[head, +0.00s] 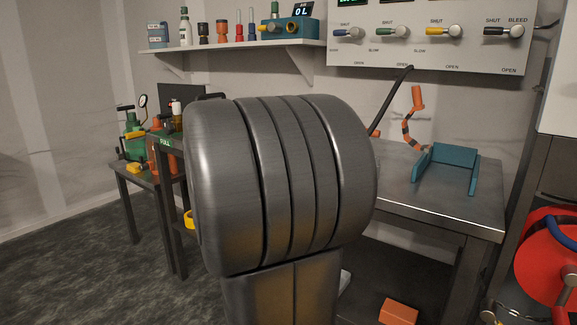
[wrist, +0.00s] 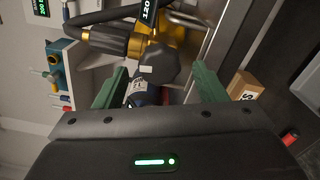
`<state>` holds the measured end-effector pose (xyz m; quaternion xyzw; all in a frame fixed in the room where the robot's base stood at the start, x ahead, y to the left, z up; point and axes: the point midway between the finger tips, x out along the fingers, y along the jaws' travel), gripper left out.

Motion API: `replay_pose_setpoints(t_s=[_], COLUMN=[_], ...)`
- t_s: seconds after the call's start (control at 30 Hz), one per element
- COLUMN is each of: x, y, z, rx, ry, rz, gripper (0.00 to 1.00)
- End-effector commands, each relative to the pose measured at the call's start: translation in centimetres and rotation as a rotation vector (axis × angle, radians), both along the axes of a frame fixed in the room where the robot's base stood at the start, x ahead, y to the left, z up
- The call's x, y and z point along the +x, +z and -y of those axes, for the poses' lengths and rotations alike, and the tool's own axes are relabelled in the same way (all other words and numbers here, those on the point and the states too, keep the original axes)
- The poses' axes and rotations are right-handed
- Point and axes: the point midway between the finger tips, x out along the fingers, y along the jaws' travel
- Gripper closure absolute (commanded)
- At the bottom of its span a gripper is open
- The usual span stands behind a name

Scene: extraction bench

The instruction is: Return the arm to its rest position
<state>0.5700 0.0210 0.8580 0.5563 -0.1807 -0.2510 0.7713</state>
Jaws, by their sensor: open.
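My gripper (wrist: 160,88) shows in the wrist view with its two green fingers apart. A dark knob-like part (wrist: 158,66) with brass fittings (wrist: 106,40) lies beyond and between the fingertips. A dark bottle-like thing with a white label (wrist: 137,93) also shows between the fingers, partly hidden; neither finger visibly touches it. In the head view my large grey arm link fills the middle and hides what is behind it. My gripper is not visible there.
A steel bench (head: 430,208) with a teal tray (head: 447,168) stands at right, below a valve panel (head: 430,50). A shelf (head: 225,47) holds bottles at the back. Red reels (head: 548,262) stand at far right. An orange box (head: 398,312) sits low. Floor is free at left.

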Motion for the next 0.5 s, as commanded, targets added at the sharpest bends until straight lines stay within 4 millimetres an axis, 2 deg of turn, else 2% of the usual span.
replay_pose_setpoints(t_s=[0.2, 0.5], x=[1.26, 1.4], y=[0.0, 0.04], z=[0.98, 1.03], rx=[0.0, -0.001], ry=[-0.001, 0.001], rz=[0.0, 0.0], gripper=[0.35, 0.35])
